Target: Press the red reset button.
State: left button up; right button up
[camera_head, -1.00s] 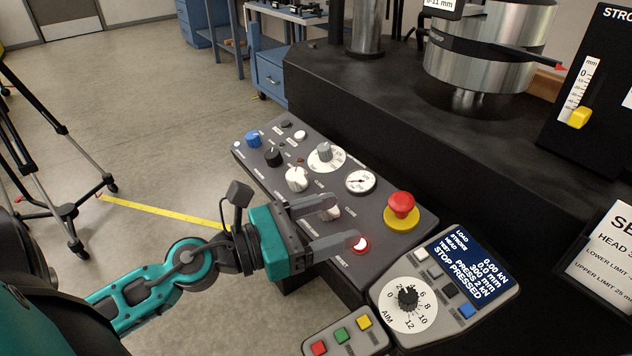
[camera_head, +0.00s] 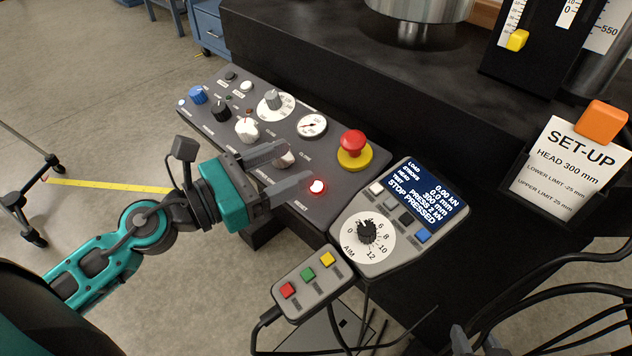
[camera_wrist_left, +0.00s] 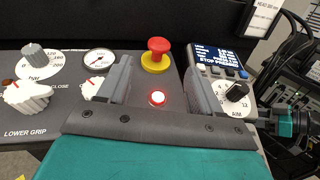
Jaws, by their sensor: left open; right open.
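The reset button (camera_head: 317,187) is a small round lit button with a red ring and a pale centre, at the near edge of the grey control panel (camera_head: 262,142). My left gripper (camera_head: 292,165) is open and empty over the panel, its lower fingertip close to the button in the head view. In the left wrist view the button (camera_wrist_left: 157,97) shows between the two open fingers (camera_wrist_left: 158,85). I cannot tell whether a finger touches it. My right gripper (camera_head: 476,342) is open, partly cut off at the bottom edge of the head view.
A red mushroom stop (camera_head: 353,143) on a yellow base stands beside the button. A display (camera_head: 425,190) reads "STOP PRESSED". A dial (camera_head: 367,232), a small pendant (camera_head: 315,280), panel knobs (camera_head: 247,130) and dark cables (camera_head: 560,290) are close by.

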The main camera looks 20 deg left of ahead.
pick_arm(q)
grip_shut()
dwell(0.4)
dwell(1.1)
